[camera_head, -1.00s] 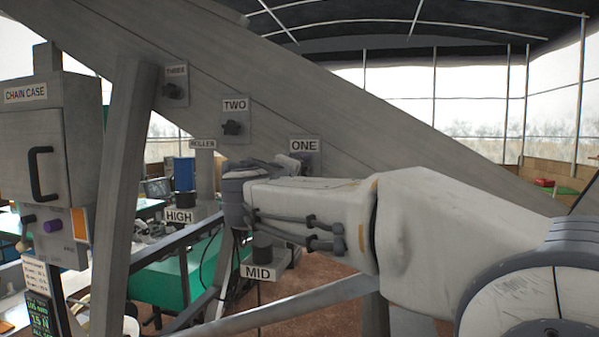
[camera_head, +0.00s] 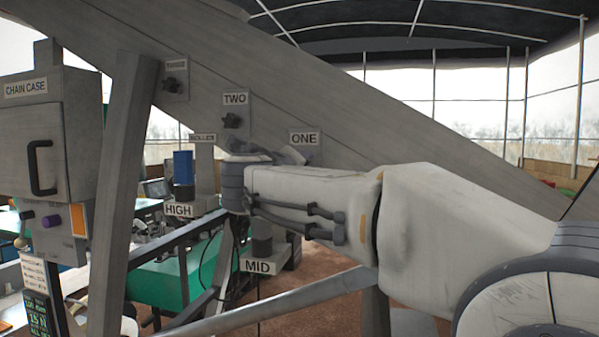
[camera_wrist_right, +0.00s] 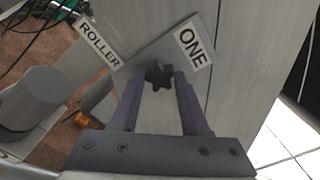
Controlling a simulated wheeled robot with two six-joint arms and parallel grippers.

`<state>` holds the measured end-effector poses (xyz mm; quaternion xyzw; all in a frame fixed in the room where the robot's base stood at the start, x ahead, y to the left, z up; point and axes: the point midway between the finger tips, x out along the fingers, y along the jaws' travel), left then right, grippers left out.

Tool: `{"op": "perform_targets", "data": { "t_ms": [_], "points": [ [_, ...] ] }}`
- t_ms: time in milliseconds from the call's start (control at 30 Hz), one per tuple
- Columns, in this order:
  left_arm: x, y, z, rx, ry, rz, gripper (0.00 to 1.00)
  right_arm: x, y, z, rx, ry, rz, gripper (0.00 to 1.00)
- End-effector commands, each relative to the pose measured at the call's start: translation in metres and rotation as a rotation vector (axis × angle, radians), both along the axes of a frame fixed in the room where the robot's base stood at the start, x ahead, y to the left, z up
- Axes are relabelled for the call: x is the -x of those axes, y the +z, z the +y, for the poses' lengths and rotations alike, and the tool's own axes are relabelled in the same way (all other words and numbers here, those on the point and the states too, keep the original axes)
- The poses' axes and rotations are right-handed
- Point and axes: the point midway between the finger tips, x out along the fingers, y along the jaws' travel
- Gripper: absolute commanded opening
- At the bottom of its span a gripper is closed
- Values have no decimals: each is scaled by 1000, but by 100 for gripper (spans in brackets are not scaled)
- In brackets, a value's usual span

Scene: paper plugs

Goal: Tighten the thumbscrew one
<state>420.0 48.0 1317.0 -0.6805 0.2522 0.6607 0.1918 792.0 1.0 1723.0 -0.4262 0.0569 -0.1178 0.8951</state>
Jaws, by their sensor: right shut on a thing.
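Thumbscrew one is a dark star-shaped knob (camera_wrist_right: 158,76) on a plate labelled ONE, mounted on the sloping grey beam. In the right wrist view it sits between the fingertips of my right gripper (camera_wrist_right: 158,82), which is shut on it. In the head view my right forearm comes in from the right, and my wrist and gripper largely hide the knob below the ONE label (camera_head: 304,138). My left gripper is not in view.
Thumbscrew two (camera_head: 232,120) and thumbscrew three (camera_head: 172,84) sit further up the beam (camera_head: 400,150). A grey post (camera_head: 125,190) and the chain case (camera_head: 35,130) stand at left. Posts labelled HIGH (camera_head: 178,210) and MID (camera_head: 257,267) stand below my wrist.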

Motion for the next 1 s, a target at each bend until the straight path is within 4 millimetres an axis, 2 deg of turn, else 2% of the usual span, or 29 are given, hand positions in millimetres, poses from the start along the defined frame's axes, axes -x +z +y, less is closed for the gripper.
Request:
{"op": "perform_targets", "data": {
  "t_ms": [33,1000],
  "points": [
    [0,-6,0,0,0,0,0,0,-3,0,-41,0,-13,0],
    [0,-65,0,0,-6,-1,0,0,-3,0,-958,1,-257,0]
  ]
}}
